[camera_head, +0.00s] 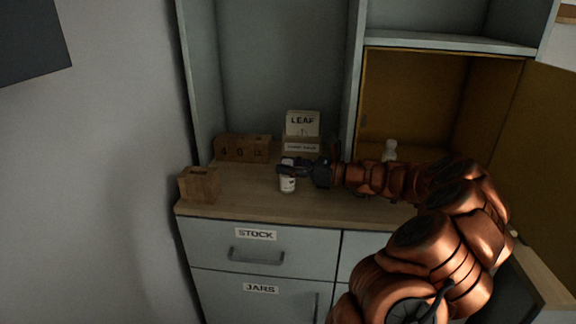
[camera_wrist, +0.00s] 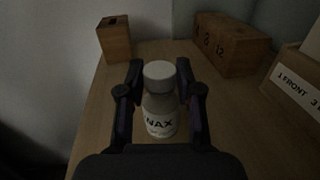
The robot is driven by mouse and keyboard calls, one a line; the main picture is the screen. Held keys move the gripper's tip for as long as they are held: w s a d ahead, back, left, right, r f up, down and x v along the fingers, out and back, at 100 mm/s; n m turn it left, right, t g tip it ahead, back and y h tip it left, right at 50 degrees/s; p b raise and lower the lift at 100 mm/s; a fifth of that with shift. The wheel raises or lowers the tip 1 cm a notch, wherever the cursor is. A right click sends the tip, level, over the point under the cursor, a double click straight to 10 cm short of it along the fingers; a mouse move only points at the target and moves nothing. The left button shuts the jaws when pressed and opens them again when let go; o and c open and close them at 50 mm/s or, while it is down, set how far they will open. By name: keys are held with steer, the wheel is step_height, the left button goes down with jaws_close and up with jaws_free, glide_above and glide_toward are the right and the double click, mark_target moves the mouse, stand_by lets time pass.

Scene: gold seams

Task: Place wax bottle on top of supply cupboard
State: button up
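The wax bottle (camera_head: 288,184) is white with a white cap and a WAX label, and stands upright on the wooden counter. It also shows in the wrist view (camera_wrist: 160,112), centred between my fingers. My gripper (camera_head: 291,169) reaches in from the right at the height of the bottle's upper part. In the wrist view my gripper (camera_wrist: 160,72) has one finger on each side of the cap and neck, very near them. I cannot tell whether the fingers press on the bottle. The supply cupboard's top is not identifiable in these views.
On the counter (camera_head: 235,203) are a slotted wooden block (camera_head: 199,184), a number block (camera_head: 242,148) and a LEAF card box (camera_head: 302,124). An open yellow-lined cabinet (camera_head: 415,90) holds a pale bottle (camera_head: 390,150). Drawers labelled STOCK (camera_head: 256,235) and JARS are below.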

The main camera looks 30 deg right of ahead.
steer(key=shift+o, duration=1.4)
steer(key=shift+r, duration=0.15)
steer(key=v, duration=1.2)
